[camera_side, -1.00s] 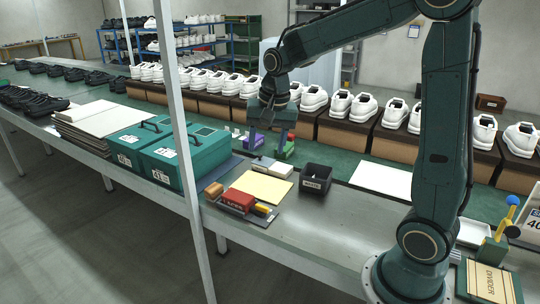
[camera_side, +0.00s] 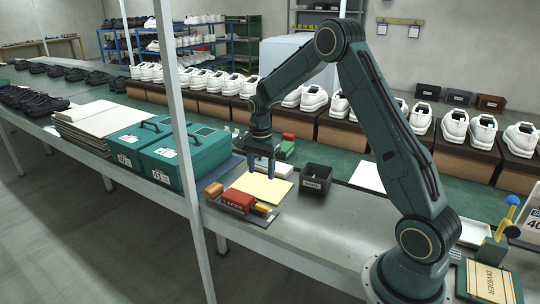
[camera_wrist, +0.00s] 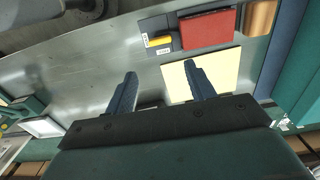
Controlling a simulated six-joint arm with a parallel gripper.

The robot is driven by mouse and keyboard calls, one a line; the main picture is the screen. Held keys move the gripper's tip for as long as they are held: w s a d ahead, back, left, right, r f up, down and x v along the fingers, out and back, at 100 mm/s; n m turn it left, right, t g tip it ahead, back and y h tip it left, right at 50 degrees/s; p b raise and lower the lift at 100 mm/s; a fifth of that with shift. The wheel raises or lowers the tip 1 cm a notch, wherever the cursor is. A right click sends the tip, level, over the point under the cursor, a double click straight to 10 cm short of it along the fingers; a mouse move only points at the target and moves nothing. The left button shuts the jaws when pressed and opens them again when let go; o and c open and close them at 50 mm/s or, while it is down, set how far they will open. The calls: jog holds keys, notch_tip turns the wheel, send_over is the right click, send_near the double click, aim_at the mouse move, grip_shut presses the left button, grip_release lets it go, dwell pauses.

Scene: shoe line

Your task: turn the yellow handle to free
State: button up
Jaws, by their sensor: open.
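The yellow handle (camera_wrist: 160,41) lies on a dark fixture (camera_wrist: 158,25) with small white labels, too small to read, in the wrist view. In the side view the handle (camera_side: 263,208) shows as a small yellow bar near the table's front edge, beside a red block (camera_side: 238,200). My gripper (camera_side: 260,174) points down over the pale yellow sheet, farther from the front edge than the handle. In the wrist view its fingers (camera_wrist: 160,72) are apart with nothing between them, and the handle lies beyond the fingertips.
An orange-brown block (camera_side: 214,190) lies left of the red one. A dark bin (camera_side: 316,179) stands right of the pale yellow sheet (camera_side: 274,190). Teal boxes (camera_side: 175,160) stand to the left. A blue-knobbed yellow lever (camera_side: 507,215) stands far right.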

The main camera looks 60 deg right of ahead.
aim_at(262, 206)
jog(key=shift+f, duration=6.85)
jog(key=c, duration=0.7)
